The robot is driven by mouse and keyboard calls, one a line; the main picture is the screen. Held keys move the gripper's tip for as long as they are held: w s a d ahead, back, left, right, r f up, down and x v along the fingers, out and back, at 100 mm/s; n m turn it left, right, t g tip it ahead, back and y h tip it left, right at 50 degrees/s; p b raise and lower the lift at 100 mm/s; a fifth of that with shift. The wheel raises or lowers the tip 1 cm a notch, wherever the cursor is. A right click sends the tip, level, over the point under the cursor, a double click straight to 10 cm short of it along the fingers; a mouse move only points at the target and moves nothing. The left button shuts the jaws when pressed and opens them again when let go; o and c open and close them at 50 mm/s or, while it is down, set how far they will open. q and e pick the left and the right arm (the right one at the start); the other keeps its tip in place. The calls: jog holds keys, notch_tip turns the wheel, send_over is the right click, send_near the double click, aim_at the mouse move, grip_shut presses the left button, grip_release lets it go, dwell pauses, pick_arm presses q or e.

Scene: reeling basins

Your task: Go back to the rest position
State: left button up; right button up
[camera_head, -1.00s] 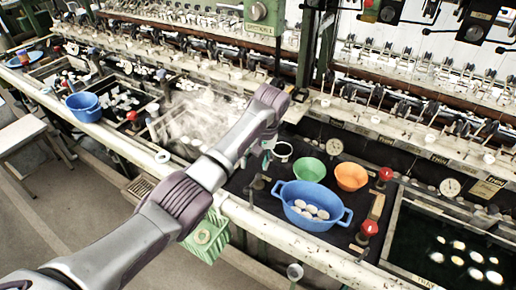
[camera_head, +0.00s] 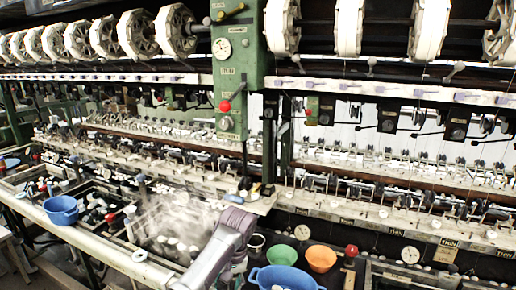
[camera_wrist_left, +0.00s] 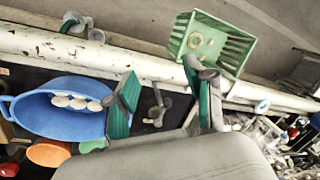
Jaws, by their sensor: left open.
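My left arm (camera_head: 220,250) shows at the lower middle of the head view, beside the blue two-handled basin (camera_head: 285,278). In the left wrist view my left gripper (camera_wrist_left: 165,98) is open, with its two green-padded fingers apart and nothing between them. The blue basin (camera_wrist_left: 60,108) lies to the left of the fingers there, with several pale cocoons (camera_wrist_left: 76,102) in it. A green slatted basket (camera_wrist_left: 212,42) shows beyond the fingers. My right gripper is not in view.
A green bowl (camera_head: 281,255) and an orange bowl (camera_head: 320,258) stand behind the blue basin. Another blue bowl (camera_head: 61,210) stands at the left. A green machine column (camera_head: 237,80) rises behind the bench. A red knob (camera_head: 351,250) stands right of the orange bowl.

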pick_arm(q)
jog(key=s+a+f+m+h+b, duration=0.15)
jog(key=s+f, duration=0.45)
jog(key=f, duration=0.7)
jog(key=s+a+f, duration=0.3)
jog(key=s+f, duration=0.4)
jog(key=f, duration=0.6)
jog(key=s+a+f+m+h+b, duration=0.15)
jog(key=s+f, duration=0.45)
jog(key=f, duration=0.7)
jog(key=s+a+f, duration=0.3)
jog(key=s+f, duration=0.2)
jog(key=s, duration=0.6)
jog(key=s+a+f+m+t+b, duration=0.1)
jog(key=s+f, duration=0.4)
jog(key=s, duration=0.7)
jog(key=s+a+f+b, duration=0.1)
jog(key=s+a+f, duration=0.3)
jog(key=s, duration=0.7)
jog(key=shift+s+a+f+m+y, duration=0.2)
jog(key=shift+a+f+m+y, duration=0.15)
jog(key=shift+f, duration=0.6)
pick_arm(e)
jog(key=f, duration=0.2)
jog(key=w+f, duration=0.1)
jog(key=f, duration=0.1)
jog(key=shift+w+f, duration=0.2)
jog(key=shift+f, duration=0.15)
